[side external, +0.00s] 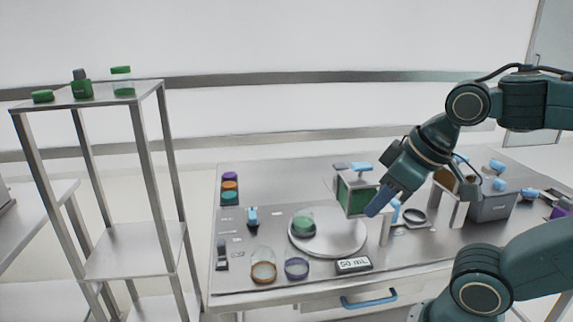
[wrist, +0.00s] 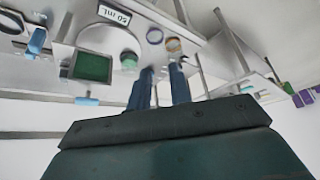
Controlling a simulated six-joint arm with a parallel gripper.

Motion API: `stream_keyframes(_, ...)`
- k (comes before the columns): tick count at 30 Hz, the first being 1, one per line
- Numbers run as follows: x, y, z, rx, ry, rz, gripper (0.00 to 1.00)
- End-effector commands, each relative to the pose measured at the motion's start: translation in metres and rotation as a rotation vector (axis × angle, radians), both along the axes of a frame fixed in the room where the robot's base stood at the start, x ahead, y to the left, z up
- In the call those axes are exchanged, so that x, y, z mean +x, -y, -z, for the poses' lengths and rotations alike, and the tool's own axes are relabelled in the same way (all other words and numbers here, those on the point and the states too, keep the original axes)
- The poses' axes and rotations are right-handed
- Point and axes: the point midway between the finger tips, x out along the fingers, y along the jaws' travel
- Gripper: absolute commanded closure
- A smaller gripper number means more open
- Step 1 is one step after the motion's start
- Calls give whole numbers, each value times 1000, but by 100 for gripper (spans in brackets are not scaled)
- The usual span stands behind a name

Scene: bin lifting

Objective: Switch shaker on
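A round pale plate (side external: 338,240), which I take to be the shaker, lies on the bench with a green-filled flask (side external: 302,226) on its left part. In the wrist view the plate (wrist: 122,40) and flask (wrist: 129,62) appear upside down. Left of the plate are a small blue-topped lever (side external: 252,216) and a black switch-like part (side external: 222,256); which one works the shaker I cannot tell. My gripper (side external: 374,210) is above the bench, right of the plate, in front of a box with a green panel (side external: 362,198). Its fingers (wrist: 162,88) are apart with nothing between them.
A "50 mL" display (side external: 354,265) sits at the bench front, near an orange-rimmed jar (side external: 263,268) and a purple-rimmed dish (side external: 296,268). A metal shelf (side external: 135,248) with green-capped bottles stands left. A grey bin (side external: 492,206) is at right.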

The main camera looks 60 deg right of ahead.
Motion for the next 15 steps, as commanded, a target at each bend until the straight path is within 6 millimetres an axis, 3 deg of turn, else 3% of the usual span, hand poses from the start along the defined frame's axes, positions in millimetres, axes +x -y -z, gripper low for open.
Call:
stream_keyframes(1, 1, 0, 0, -1, 0, -2, 90)
stream_keyframes(3, 3, 0, 0, -3, 0, -5, 100)
stream_keyframes(8, 14, -1, 1, -11, 1, -21, 100)
stream_keyframes(15, 46, -5, 7, -40, 7, -68, 100)
